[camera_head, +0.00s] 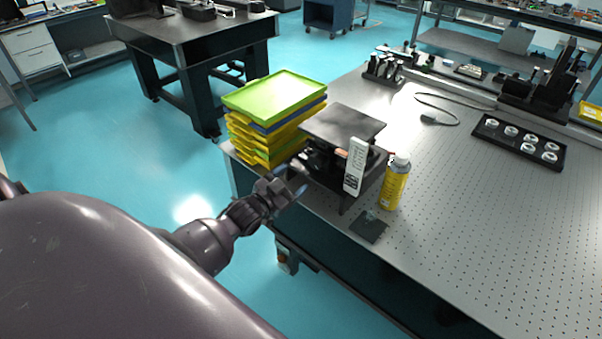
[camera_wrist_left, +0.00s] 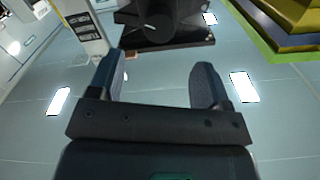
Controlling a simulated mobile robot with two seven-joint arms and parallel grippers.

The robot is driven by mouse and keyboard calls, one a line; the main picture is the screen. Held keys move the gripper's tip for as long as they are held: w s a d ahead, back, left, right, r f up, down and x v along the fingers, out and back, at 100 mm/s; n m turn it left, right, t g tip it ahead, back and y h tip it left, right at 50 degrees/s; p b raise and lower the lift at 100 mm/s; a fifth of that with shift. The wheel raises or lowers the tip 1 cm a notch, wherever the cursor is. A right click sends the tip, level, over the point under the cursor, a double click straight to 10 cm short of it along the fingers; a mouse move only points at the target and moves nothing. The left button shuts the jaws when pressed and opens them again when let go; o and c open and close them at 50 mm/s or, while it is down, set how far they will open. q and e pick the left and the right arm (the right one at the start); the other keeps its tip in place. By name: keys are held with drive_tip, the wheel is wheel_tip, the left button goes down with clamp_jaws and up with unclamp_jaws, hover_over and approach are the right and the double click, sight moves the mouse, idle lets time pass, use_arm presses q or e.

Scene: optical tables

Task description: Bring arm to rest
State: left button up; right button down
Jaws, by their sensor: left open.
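My left gripper (camera_head: 291,181) is open and empty in the head view, at the near edge of the optical table (camera_head: 470,230), in front of the black lab jack (camera_head: 345,128). In the left wrist view its two fingers (camera_wrist_left: 158,85) stand apart with nothing between them. Part of the lab jack, with a dark round knob (camera_wrist_left: 157,27), shows beyond the fingers. My right gripper is in neither view.
Stacked green, yellow and blue trays (camera_head: 275,97) stand left of the jack. A white remote (camera_head: 355,166) leans at the jack's right front, beside a yellow bottle (camera_head: 395,183). A small dark plate (camera_head: 369,227) lies near the edge. Open floor lies left of the table.

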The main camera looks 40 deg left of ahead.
use_arm(q)
drive_tip(key=shift+s, duration=0.6)
drive_tip(key=s+d+f+n+g, duration=0.1)
drive_tip(key=s+d+f+g, duration=0.1)
drive_tip(key=s, duration=0.4)
drive_tip(key=s+d+f+n+g+y, duration=0.1)
drive_tip(key=s+d+f+g, duration=0.1)
drive_tip(key=s+d+f, duration=0.2)
drive_tip(key=s+d+f+n+g, duration=0.1)
drive_tip(key=s+d+f, duration=0.3)
drive_tip(key=s, duration=0.4)
drive_tip(key=shift+s+d+n+g, duration=0.3)
drive_tip(key=shift+s+d+g, duration=0.1)
drive_tip(key=shift+d+g, duration=0.2)
